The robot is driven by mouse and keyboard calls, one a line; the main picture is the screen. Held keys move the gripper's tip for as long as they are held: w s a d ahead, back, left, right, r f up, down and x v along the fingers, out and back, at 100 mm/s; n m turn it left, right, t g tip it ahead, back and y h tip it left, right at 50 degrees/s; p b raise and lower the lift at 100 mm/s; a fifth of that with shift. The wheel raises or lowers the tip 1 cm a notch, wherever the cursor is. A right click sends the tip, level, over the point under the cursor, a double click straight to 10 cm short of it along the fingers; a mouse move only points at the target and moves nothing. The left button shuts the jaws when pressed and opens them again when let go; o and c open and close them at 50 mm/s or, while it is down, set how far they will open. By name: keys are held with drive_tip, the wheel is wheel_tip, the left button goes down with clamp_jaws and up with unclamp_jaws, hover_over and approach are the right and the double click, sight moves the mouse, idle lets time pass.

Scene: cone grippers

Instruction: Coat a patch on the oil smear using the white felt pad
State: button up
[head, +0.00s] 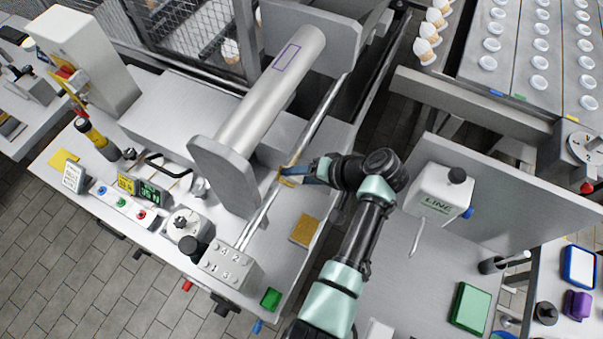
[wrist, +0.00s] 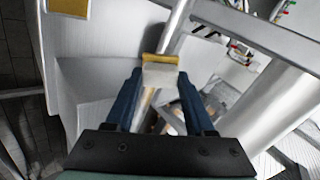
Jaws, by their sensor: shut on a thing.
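My gripper (head: 292,178) has blue fingers and is shut on a small pad, at the rail beside the big roller. In the wrist view my gripper (wrist: 160,75) holds the pad (wrist: 160,77) between its fingertips; it is whitish with a mustard-yellow far edge. The pad is over the shiny metal rail (head: 262,219); I cannot tell whether it touches. A brownish, amber tint shows on the metal behind the pad, but I cannot tell whether it is the oil smear. A purple-outlined rectangle (head: 286,56) marks the top of the roller (head: 262,96).
The roller's grey end plate (head: 222,172) stands close left of my gripper. A yellow pad (head: 305,230) lies on the bench to the right. A numbered block (head: 229,264) is at the rail's near end. A white jug (head: 440,192) stands right of my arm.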

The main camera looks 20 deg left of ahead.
drive_tip(key=shift+a+f, duration=0.15)
drive_tip(key=shift+a, duration=0.05)
drive_tip(key=shift+w, duration=0.1)
